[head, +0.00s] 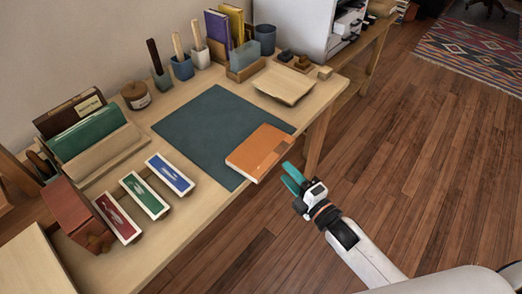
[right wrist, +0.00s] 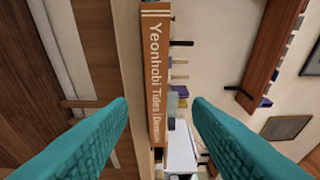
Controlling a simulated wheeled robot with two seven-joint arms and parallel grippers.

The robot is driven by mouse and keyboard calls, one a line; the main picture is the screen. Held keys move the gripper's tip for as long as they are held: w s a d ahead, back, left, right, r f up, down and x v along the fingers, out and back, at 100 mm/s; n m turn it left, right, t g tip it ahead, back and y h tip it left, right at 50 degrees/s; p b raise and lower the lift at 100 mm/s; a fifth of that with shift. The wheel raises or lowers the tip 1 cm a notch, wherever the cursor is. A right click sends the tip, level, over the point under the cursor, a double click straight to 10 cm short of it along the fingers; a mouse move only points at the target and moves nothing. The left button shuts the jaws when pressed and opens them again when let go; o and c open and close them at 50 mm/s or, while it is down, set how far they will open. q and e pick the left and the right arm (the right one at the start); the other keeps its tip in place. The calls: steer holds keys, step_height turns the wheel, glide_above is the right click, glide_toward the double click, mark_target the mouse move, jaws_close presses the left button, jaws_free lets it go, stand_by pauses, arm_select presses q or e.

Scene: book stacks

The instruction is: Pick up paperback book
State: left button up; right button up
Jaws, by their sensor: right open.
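An orange paperback book (head: 259,152) lies flat on the table, partly on a dark teal mat (head: 205,125), with one end at the table's front edge. My right gripper (head: 288,178) is just off that edge, beside the book and apart from it. In the right wrist view the book's spine (right wrist: 155,75), lettered "Yeonhobi Tides", stands between the two teal fingers (right wrist: 160,115), which are open and empty. My left gripper is in neither view.
Red, green and blue boxes (head: 170,174) lie on the table to the left. A tan pad (head: 283,86), upright books (head: 217,35) and pen cups (head: 182,67) are at the back. The wooden floor (head: 420,170) to the right is clear.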

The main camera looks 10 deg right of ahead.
mark_target(276, 162)
steer(key=shift+f+x, duration=0.2)
steer(key=shift+x, duration=2.55)
steer(key=shift+a, duration=0.1)
steer(key=shift+s, duration=0.1)
steer(key=shift+c, duration=0.5)
steer(key=shift+r, duration=0.1)
jaws_close()
